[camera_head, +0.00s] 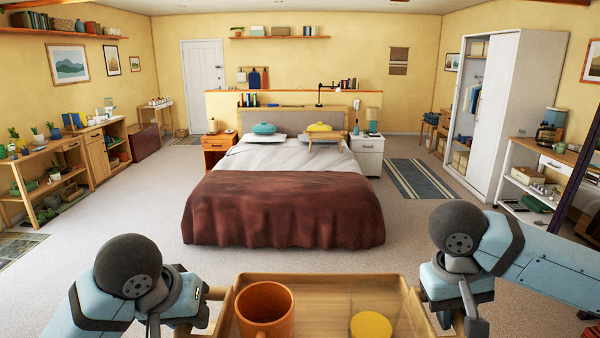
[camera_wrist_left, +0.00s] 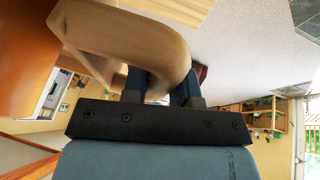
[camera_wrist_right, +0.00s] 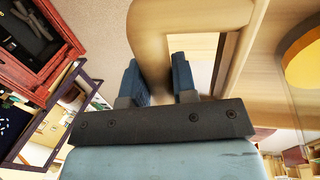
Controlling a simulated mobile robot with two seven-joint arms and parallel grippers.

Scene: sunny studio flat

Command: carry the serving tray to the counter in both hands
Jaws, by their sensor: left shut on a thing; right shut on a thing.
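The wooden serving tray (camera_head: 325,278) is at the bottom middle of the head view, its near part cut off by the frame. On it stand an orange mug (camera_head: 266,314) on the left and a round yellow-topped thing (camera_head: 371,326) on the right. My left gripper (camera_head: 208,308) is shut on the tray's left handle, a thick pale wooden loop (camera_wrist_left: 135,35) in the left wrist view. My right gripper (camera_head: 452,318) is shut on the right handle (camera_wrist_right: 150,35). The tray looks about level.
A bed with a brown blanket (camera_head: 285,212) stands ahead, with open carpet (camera_head: 130,222) around it. Wooden shelves (camera_head: 45,190) line the left wall. At the right are a white wardrobe (camera_head: 508,110) and a white unit with a coffee maker (camera_head: 545,135).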

